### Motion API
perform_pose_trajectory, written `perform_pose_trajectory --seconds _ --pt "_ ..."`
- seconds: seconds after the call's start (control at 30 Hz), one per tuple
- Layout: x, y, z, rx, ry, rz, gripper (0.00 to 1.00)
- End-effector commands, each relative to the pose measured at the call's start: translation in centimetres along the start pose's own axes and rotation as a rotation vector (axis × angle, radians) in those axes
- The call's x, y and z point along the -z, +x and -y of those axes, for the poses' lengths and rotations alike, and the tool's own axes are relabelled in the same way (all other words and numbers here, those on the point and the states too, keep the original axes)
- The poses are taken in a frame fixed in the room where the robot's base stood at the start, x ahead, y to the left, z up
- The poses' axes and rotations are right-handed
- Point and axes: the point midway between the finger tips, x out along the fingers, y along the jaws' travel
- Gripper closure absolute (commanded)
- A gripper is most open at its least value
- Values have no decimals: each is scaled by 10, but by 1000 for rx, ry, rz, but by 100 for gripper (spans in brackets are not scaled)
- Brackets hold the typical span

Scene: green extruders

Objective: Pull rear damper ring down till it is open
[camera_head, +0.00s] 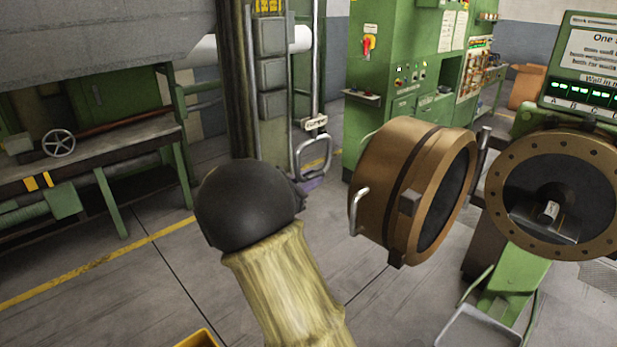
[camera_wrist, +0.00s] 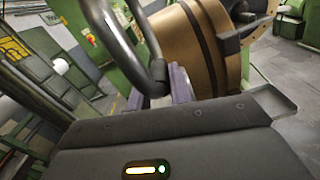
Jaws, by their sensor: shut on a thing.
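The rear damper ring (camera_head: 327,153) is a grey metal loop at the lower end of a vertical rod, below a small white label (camera_head: 316,123). In the wrist view, the ring (camera_wrist: 146,38) rises large from between the purple finger pads. My gripper (camera_head: 312,184) is at the bottom of the ring and shut on it; it also shows in the wrist view (camera_wrist: 160,88). In the head view my dark and yellowish arm hides most of the gripper. The ring's upper part and rod are outside the wrist view.
A bronze round door (camera_head: 395,190) with a handle stands open right of the ring, close to my gripper. The bolted extruder opening (camera_head: 550,195) is further right. A green control cabinet (camera_head: 405,70) is behind.

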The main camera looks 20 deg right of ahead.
Motion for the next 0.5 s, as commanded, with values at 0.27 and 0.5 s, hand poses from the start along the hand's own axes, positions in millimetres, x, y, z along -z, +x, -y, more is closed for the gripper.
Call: perform_pose_trajectory --seconds 0.27,0.5 --pt "21 0 4 0 -2 -3 100" --pt "23 -1 5 1 -6 -7 100"
